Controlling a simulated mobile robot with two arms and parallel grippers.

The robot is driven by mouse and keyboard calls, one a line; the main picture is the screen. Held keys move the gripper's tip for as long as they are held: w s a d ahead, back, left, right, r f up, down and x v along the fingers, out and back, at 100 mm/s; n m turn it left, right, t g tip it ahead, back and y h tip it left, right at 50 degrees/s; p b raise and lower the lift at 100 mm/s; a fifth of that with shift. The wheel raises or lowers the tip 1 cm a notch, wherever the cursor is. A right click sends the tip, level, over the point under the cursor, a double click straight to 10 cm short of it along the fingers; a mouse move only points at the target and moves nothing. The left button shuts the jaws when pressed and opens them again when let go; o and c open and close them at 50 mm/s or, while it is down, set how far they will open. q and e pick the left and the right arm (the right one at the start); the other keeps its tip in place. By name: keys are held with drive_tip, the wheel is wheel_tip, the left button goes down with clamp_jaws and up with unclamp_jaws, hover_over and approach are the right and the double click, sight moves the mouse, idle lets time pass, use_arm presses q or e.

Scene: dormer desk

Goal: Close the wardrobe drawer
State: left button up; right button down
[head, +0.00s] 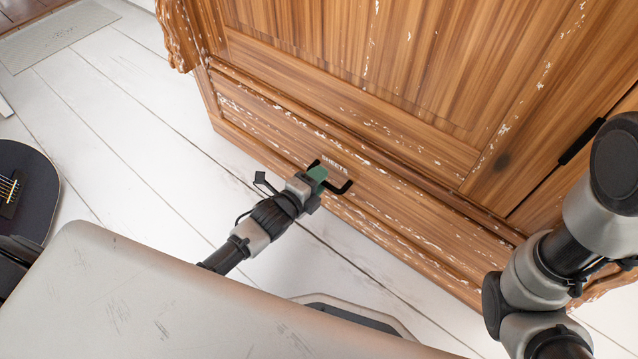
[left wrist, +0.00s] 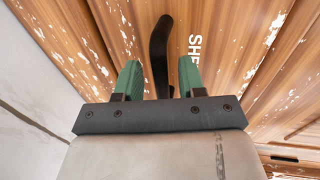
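The wooden wardrobe (head: 400,60) stands at the upper right of the head view. Its low, wide drawer (head: 265,119) has a white "SHEETS" label and a black handle (head: 345,187). The drawer front looks about level with the wardrobe's base; I cannot tell whether a small gap remains. My left gripper (head: 319,174) is at the handle. In the left wrist view its green fingers (left wrist: 159,72) stand apart, one on each side of the black handle (left wrist: 160,50), with space visible beside it. My right gripper is out of view; only part of my right arm shows.
White plank floor (head: 120,130) lies clear left of the wardrobe. A dark guitar (head: 28,190) is at the left edge. A grey mat or panel (head: 60,35) lies at the upper left. A dark vertical handle (head: 582,141) sits on the wardrobe's right side.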

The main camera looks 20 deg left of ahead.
use_arm(q)
drive_tip(key=shift+w+d, duration=0.15)
drive_tip(key=shift+w, duration=0.2)
clamp_jaws()
drive_tip(key=shift+w, duration=0.1)
